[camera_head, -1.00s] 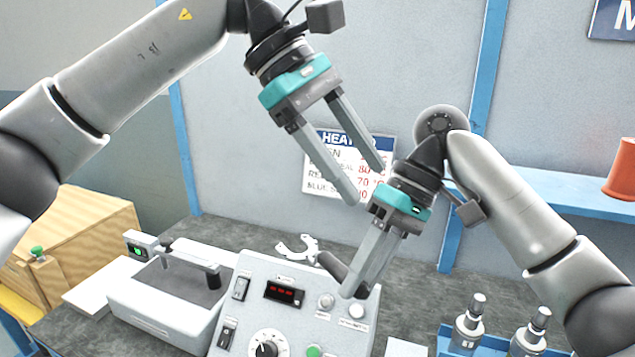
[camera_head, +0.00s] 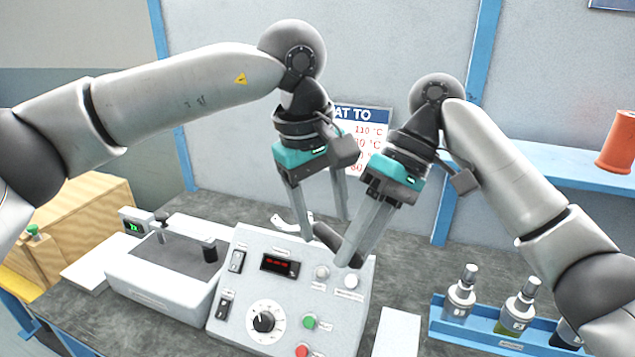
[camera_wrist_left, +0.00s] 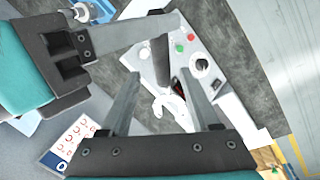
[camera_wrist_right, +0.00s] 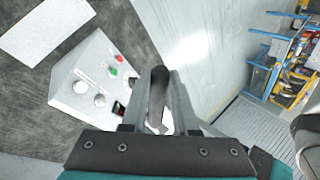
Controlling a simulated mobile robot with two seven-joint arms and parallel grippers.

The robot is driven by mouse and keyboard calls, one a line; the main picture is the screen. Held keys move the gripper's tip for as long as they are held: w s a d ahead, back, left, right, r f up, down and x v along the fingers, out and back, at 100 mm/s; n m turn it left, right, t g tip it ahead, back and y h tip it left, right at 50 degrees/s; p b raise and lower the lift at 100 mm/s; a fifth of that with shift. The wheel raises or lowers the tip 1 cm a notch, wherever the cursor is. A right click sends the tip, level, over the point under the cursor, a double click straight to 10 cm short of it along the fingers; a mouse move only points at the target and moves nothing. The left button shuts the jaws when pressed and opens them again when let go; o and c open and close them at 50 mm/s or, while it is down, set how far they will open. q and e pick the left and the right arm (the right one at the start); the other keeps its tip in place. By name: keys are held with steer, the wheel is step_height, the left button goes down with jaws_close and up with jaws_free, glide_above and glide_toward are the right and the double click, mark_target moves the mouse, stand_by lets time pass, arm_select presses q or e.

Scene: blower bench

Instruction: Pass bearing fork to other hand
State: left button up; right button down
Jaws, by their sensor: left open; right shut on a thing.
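The bearing fork has a dark handle (camera_head: 327,236) and a white curved head (camera_head: 290,222). My right gripper (camera_head: 350,260) is shut on the handle and holds the fork above the control box, head to the left. The dark handle also shows between the fingers in the right wrist view (camera_wrist_right: 157,92). My left gripper (camera_head: 320,222) is open, pointing down over the fork from above. In the left wrist view the white head (camera_wrist_left: 170,104) appears between the open fingers. I cannot tell whether they touch it. Left fingers partly hide the fork in the head view.
A grey control box (camera_head: 245,320) with a dial and buttons stands below the grippers. A grey heater (camera_head: 150,290) is to its left. A blue rack (camera_head: 480,340) with bottles is at right. The two wrists are close together.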

arm_select(q)
steer(key=shift+w+d+f, duration=0.1)
steer(key=shift+d+f, duration=0.05)
steer(key=shift+f, duration=0.5)
steer(key=shift+w+d+f, duration=0.1)
steer(key=shift+f, duration=0.5)
steer(key=shift+c, duration=0.3)
steer(key=shift+r, duration=0.1)
jaws_close()
arm_select(e)
steer(key=shift+a, duration=0.1)
steer(key=shift+s, duration=0.1)
arm_select(q)
steer(key=shift+d+r, duration=0.1)
arm_select(e)
steer(key=c, duration=1)
jaws_free()
steer(key=shift+c, duration=0.2)
steer(key=o, duration=0.4)
steer(key=shift+o, duration=0.2)
